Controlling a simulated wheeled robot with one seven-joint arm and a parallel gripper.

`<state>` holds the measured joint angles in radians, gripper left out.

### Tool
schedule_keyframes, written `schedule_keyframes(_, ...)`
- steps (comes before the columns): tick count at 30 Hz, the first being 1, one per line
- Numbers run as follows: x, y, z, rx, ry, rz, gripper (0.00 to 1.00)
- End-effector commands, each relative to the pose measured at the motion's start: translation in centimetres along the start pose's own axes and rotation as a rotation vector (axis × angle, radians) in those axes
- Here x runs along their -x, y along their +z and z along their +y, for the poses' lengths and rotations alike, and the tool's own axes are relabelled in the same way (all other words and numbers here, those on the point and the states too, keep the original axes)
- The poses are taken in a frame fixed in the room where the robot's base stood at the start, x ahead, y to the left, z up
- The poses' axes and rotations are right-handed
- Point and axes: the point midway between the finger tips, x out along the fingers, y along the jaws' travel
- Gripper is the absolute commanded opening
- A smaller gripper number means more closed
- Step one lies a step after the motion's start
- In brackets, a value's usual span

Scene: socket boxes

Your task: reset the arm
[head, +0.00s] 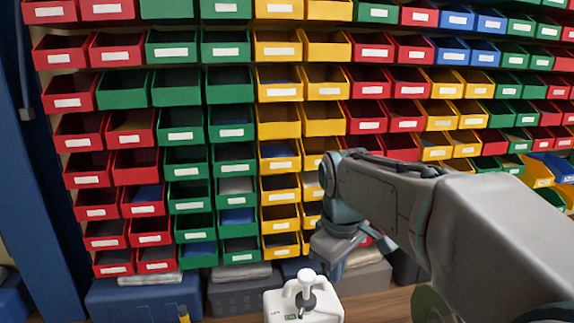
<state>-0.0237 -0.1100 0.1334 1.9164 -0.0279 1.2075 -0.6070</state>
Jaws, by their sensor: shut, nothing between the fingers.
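My arm reaches in from the right side of the head view and bends down in front of the wall of boxes. My gripper (333,262) hangs at the arm's far end, low in front of the yellow boxes. It is small and partly hidden by the wrist; it is shut and holds nothing.
Rows of red, green, yellow and blue socket boxes (203,90) fill the wall. A white container (303,302) with a knob stands below the gripper. Grey and blue bins (140,298) line the bottom. A blue post (45,170) is at left.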

Motion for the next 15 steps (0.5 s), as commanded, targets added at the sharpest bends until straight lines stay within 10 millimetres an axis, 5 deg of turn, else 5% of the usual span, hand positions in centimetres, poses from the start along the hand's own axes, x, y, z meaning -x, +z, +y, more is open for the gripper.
schedule_keyframes(9,-3.8,10.0,-4.1,-0.504,0.064,0.122,0.00)
schedule_keyframes(15,-6.1,13.5,-5.9,-0.710,0.066,0.184,0.00)
